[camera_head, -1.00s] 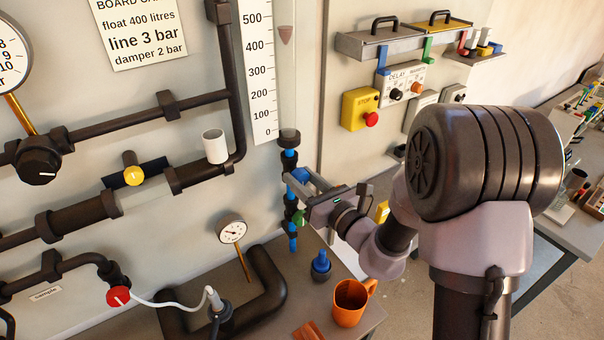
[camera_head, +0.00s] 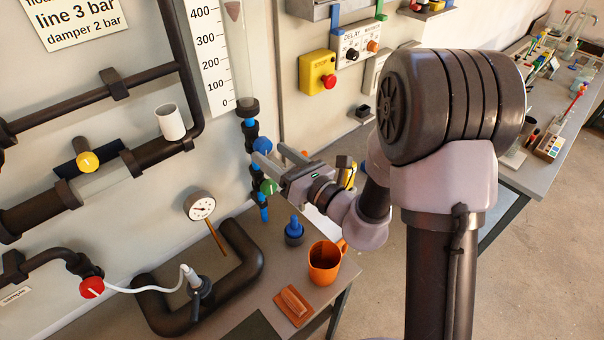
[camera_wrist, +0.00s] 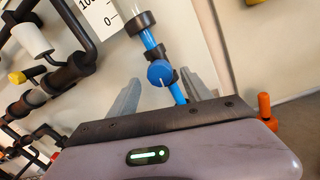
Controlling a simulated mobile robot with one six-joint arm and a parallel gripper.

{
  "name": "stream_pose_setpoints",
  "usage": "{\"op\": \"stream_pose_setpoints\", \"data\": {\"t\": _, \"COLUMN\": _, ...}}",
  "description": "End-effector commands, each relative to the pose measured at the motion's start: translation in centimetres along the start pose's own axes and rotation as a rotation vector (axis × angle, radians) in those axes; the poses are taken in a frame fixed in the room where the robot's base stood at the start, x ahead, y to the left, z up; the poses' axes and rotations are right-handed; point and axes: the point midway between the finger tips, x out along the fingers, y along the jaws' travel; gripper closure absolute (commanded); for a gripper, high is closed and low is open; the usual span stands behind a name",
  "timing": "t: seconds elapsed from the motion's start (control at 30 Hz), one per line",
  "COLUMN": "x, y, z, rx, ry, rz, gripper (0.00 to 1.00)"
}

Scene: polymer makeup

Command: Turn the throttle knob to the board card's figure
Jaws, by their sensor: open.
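A blue round knob (camera_wrist: 160,72) with a white mark sits on the blue vertical pipe under the float tube. In the head view the knob (camera_head: 262,145) is just beyond my finger tips. My gripper (camera_head: 269,155) is open; in the wrist view its fingers (camera_wrist: 160,88) stand on either side of the knob's column, and I cannot tell whether they touch it.
A green fitting (camera_head: 267,187) is just below my fingers. A blue-capped fitting (camera_head: 294,232), an orange mug (camera_head: 323,264) and a small dial gauge (camera_head: 201,207) are below. A yellow knob (camera_head: 88,162), white cup (camera_head: 170,122) and red knob (camera_head: 92,287) are left; a yellow stop box (camera_head: 316,68) is right.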

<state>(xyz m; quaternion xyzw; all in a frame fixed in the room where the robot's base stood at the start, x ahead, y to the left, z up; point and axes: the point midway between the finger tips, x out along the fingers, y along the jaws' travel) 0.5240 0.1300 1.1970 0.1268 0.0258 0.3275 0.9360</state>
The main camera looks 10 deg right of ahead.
Motion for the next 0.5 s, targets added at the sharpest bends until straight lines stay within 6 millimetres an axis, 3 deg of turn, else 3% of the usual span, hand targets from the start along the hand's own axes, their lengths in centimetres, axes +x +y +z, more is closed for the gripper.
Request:
{"op": "stream_pose_setpoints", "data": {"t": 0.17, "x": -5.7, "y": -0.2, "z": 0.1, "rx": 0.005, "ry": 0.001, "rz": -0.008, "gripper": 0.43}}
{"op": "stream_pose_setpoints", "data": {"t": 0.3, "x": -8.0, "y": 0.2, "z": 1.3, "rx": 0.011, "ry": 0.004, "rz": -0.006, "gripper": 0.43}}
{"op": "stream_pose_setpoints", "data": {"t": 0.5, "x": -12.0, "y": -0.1, "z": 0.7, "rx": 0.007, "ry": 0.002, "rz": -0.009, "gripper": 0.43}}
